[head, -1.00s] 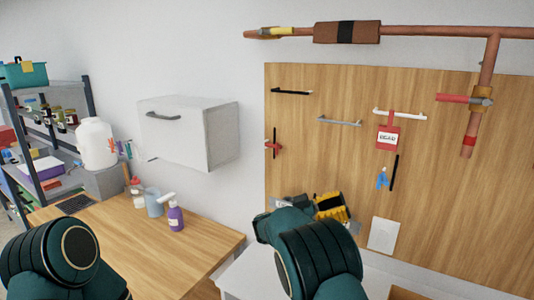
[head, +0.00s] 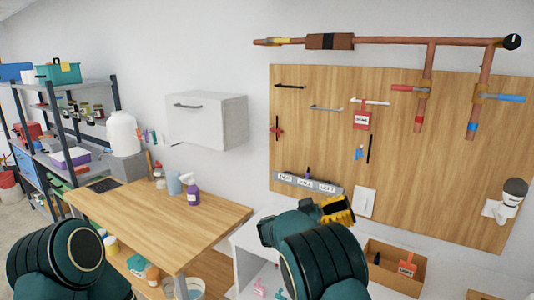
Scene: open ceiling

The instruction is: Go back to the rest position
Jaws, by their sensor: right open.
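My right arm rises from the bottom middle in dark green links. At its end my right gripper (head: 338,209), black and yellow, shows partly past the arm, in front of the lower pegboard. It is open, and I see nothing held in it; its fingertips are mostly hidden by my arm. My left arm shows at the lower left as a dark green link, with its gripper out of view.
A wooden pegboard (head: 300,130) carries hooks, tags and copper pipes. A wooden bench (head: 150,215) with a purple spray bottle (head: 193,193) stands left of my right arm. A wall cabinet (head: 220,125) hangs above it. A cardboard box (head: 403,282) sits at lower right.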

